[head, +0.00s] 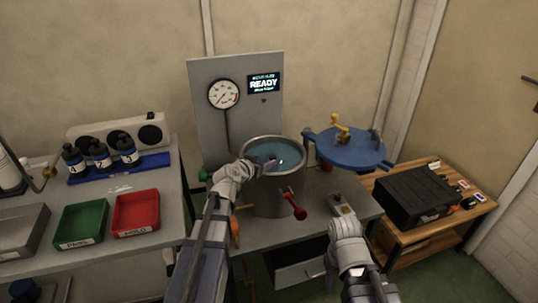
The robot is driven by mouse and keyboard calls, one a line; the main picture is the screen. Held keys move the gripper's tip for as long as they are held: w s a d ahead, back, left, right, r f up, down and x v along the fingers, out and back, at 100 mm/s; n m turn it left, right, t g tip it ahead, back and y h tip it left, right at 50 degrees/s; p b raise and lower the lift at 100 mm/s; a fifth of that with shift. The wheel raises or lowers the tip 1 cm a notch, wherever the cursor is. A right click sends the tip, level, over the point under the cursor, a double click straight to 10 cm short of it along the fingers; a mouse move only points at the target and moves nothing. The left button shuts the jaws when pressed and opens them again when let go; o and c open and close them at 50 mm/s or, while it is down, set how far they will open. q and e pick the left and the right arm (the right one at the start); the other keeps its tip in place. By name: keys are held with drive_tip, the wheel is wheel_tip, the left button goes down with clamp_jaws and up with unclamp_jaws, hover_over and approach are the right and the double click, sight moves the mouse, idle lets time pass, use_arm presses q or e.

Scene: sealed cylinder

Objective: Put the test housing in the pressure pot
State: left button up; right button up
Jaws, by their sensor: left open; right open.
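The pressure pot (277,196) is a grey metal cylinder at the centre of the middle bench. It is open at the top, with blue-green water (269,148) inside. Its round blue lid (350,150) is swung out to the right. My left gripper (266,164) is open, with its tips over the near part of the pot's mouth. A small pale spot shows in the water beside the tips; I cannot tell what it is. I cannot make out the test housing for certain. My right gripper (337,216) is open and empty, to the right of the pot, near a small beige box (342,205).
A panel (210,120) behind the pot carries a gauge (223,94) and a screen reading READY (264,84). A red-knobbed lever (299,213) stands out in front. Green (82,221) and red (136,212) trays lie left. A black case (415,194) sits right.

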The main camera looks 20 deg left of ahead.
use_arm(q)
drive_tip(key=p+v, duration=0.1)
drive_tip(key=v, duration=0.4)
use_arm(e)
wheel_tip(320, 180, up, 2)
idle(1.2)
